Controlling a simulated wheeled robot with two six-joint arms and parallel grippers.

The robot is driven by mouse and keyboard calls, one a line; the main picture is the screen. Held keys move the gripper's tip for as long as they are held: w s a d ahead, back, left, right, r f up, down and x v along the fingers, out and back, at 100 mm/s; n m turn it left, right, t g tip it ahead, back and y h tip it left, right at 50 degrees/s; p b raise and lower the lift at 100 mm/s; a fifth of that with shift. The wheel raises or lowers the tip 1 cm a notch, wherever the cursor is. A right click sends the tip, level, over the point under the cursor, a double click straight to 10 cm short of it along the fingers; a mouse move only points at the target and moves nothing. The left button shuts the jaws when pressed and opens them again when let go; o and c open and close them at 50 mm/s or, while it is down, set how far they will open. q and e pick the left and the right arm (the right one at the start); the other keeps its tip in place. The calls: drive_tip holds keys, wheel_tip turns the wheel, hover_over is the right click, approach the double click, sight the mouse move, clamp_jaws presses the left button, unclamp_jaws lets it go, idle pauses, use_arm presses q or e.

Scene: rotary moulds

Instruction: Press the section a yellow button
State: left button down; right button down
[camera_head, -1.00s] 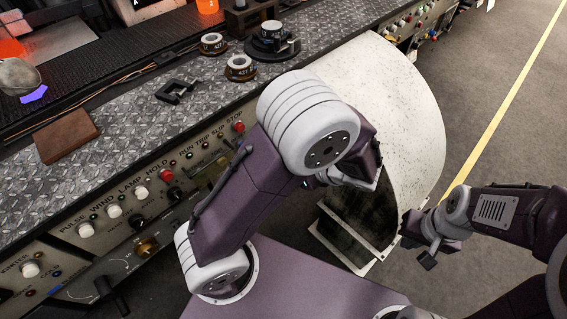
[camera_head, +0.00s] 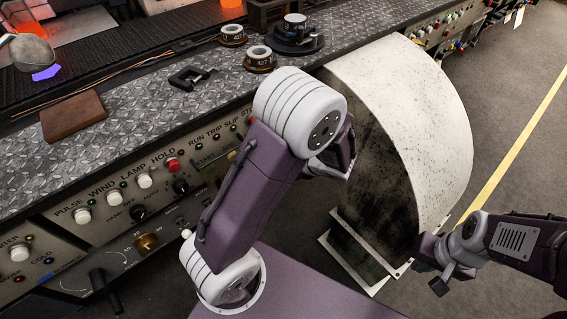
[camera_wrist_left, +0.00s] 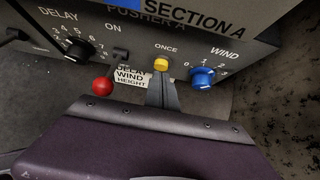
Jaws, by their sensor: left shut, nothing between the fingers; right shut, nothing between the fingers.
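The yellow button (camera_wrist_left: 161,64) sits on a dark panel in the left wrist view, under the word ONCE and below the SECTION A label. My left gripper (camera_wrist_left: 162,88) is shut and empty, its narrow fingers pointing up the picture at the button. The tips are very close below it; I cannot tell whether they touch. In the head view my left arm fills the middle and I cannot make out its fingers or the yellow button. My right gripper (camera_head: 440,282) is shut and empty at the lower right, away from the panels.
Beside the button are a blue WIND knob (camera_wrist_left: 202,77), a red ball knob (camera_wrist_left: 102,86) and a black DELAY knob (camera_wrist_left: 77,51). In the head view a large pale curved guard (camera_head: 420,120) stands right of my left arm. Open floor (camera_head: 510,90) lies farther right.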

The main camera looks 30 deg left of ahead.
use_arm(q)
drive_tip(key=shift+w+a, duration=0.25)
drive_tip(key=shift+a, duration=0.3)
drive_tip(key=shift+a+r, duration=0.1)
